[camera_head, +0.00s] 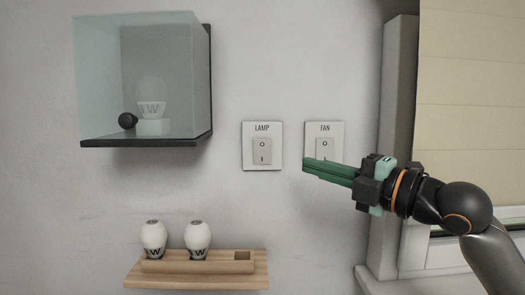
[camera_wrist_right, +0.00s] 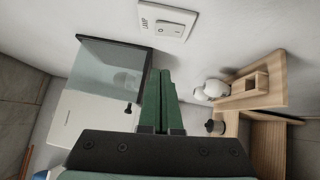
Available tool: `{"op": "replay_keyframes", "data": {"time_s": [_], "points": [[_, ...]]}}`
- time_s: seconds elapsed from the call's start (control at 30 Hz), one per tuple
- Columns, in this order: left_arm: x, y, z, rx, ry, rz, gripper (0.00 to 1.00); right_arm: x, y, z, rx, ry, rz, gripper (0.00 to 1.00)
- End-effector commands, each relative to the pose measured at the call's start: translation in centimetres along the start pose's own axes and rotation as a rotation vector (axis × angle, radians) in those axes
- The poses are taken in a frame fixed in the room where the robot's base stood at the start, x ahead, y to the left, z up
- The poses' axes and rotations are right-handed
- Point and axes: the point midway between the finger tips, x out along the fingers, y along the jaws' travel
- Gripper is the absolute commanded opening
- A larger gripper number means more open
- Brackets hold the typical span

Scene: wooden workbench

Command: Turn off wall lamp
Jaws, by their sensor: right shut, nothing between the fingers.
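The lamp switch (camera_head: 262,151), a white plate marked LAMP with a rocker, is on the wall left of the fan switch (camera_head: 333,130). The lamp switch is also at the top of the right wrist view (camera_wrist_right: 175,22). My right gripper (camera_head: 306,167) is shut and empty. In the head view its fingertips point left, overlapping the lower left of the fan switch and lying right of the lamp switch. Contact cannot be told. A pale bulb (camera_head: 151,91) stands inside the glass case; I cannot tell whether it is lit. My left gripper is not in view.
The glass case (camera_head: 100,60), with a dark base and a black knob, is mounted at upper left. A wooden shelf (camera_head: 135,281) below holds two white bulbs (camera_head: 154,238) and has an empty square slot. A window with a blind (camera_head: 470,85) is at right. The wall between is clear.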

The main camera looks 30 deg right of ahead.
Motion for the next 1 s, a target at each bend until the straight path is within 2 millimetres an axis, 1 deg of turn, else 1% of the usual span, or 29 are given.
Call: {"op": "replay_keyframes", "data": {"time_s": [0.17,0.33,0.43,0.57,0.8,1.0], "points": [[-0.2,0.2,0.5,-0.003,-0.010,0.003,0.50,0.0,0.0,0.0,-0.001,0.000,0.000,0.00],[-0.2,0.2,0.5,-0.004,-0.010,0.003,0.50,0.1,0.0,0.0,0.000,0.000,-0.001,0.00],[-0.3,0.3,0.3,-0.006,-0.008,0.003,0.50,0.6,0.1,0.0,-0.001,-0.001,-0.002,0.00],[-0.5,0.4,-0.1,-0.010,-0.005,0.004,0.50,2.0,0.1,0.0,-0.002,-0.001,-0.004,0.00],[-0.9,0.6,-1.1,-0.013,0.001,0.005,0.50,5.3,0.2,0.1,-0.005,-0.001,-0.004,0.00],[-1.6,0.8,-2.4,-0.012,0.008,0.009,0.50,6.9,0.5,0.1,0.000,-0.002,0.000,0.00]]}}
